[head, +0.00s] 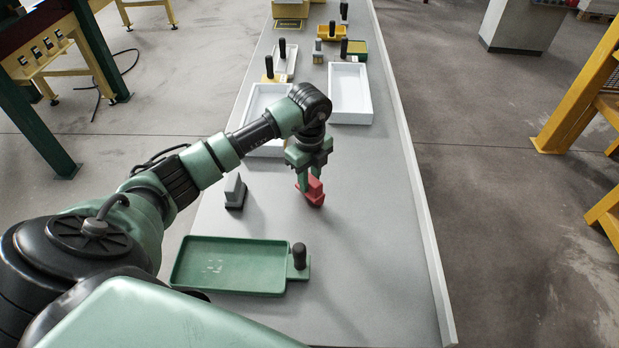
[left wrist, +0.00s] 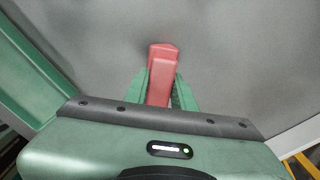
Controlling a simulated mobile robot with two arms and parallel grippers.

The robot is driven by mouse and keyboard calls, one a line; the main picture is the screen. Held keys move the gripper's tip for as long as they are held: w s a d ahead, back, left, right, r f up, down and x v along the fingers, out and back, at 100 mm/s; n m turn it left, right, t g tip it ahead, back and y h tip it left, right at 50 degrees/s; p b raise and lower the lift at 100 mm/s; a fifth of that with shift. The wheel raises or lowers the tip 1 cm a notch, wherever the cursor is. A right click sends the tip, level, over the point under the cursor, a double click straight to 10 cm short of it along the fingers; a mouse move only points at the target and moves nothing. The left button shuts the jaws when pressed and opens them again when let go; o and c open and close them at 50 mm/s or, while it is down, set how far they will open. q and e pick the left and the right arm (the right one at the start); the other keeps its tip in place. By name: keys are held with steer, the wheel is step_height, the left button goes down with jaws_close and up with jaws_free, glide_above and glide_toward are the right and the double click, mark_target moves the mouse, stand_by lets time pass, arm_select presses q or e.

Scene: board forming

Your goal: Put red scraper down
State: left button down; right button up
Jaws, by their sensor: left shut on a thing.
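The red scraper (head: 314,192) is at the middle of the long grey table (head: 360,240), under my left gripper (head: 308,184). The gripper points down and its fingers are shut on the scraper. In the left wrist view the red scraper (left wrist: 162,72) shows between the two green fingers of my left gripper (left wrist: 160,88). The scraper's lower end is at or very close to the table top; I cannot tell whether it touches. My right gripper is not in view.
A grey scraper (head: 235,192) stands to the left. A green tray with a black knob (head: 235,265) lies nearer. White trays (head: 350,92) stand farther back, with several smaller tools and yellow trays beyond. The table is clear to the right, up to a raised white edge (head: 420,205).

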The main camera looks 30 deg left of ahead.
arm_select(q)
steer(key=shift+f, duration=0.15)
steer(key=c, duration=1.2)
jaws_free()
steer(key=shift+o, duration=0.2)
steer(key=shift+r, duration=0.3)
step_height(320, 180, up, 12)
steer(key=b, duration=0.2)
steer(key=shift+b, duration=0.35)
